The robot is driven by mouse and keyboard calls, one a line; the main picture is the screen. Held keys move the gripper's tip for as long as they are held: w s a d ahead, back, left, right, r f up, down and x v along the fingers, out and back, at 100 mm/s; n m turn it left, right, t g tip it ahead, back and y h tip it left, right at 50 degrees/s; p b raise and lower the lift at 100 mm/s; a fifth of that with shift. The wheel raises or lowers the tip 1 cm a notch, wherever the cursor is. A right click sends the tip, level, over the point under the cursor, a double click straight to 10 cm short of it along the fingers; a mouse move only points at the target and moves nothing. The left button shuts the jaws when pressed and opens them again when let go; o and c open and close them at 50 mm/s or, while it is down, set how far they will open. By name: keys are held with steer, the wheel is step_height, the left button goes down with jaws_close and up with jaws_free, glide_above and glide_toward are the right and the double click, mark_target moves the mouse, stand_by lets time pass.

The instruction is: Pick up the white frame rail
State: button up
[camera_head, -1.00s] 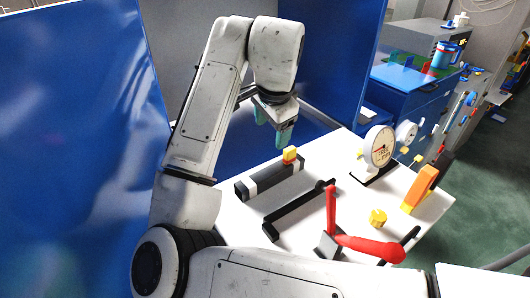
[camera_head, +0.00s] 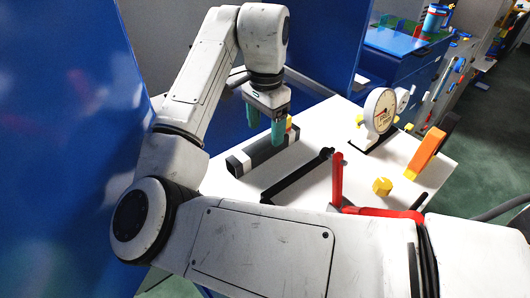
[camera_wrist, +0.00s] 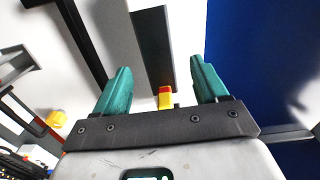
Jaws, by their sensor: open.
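I cannot clearly make out a wholly white rail. The nearest match is a long dark grey bar (camera_head: 264,149) with a white band near its left end, lying on the white table. It also shows in the wrist view (camera_wrist: 153,42). My gripper (camera_head: 278,134) is above the far right end of this bar, with its teal fingers pointing down. In the wrist view my gripper (camera_wrist: 160,66) is open and empty, with the bar appearing between its fingers. A small yellow and red block (camera_wrist: 165,97) is at the bar's end, partly hidden behind a finger in the head view.
A black bar (camera_head: 297,176) lies parallel on the table (camera_head: 345,190). A red upright handle (camera_head: 337,180), yellow block (camera_head: 382,186), orange piece (camera_head: 426,153) and dial gauge (camera_head: 380,111) stand to the right. Blue panels (camera_head: 326,45) rise behind.

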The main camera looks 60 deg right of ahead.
mark_target(265, 142)
steer(key=shift+s+a+f+b, duration=0.1)
steer(key=shift+a+f+b, duration=0.05)
steer(key=shift+f+b, duration=2.7)
steer(key=shift+r, duration=0.3)
jaws_close()
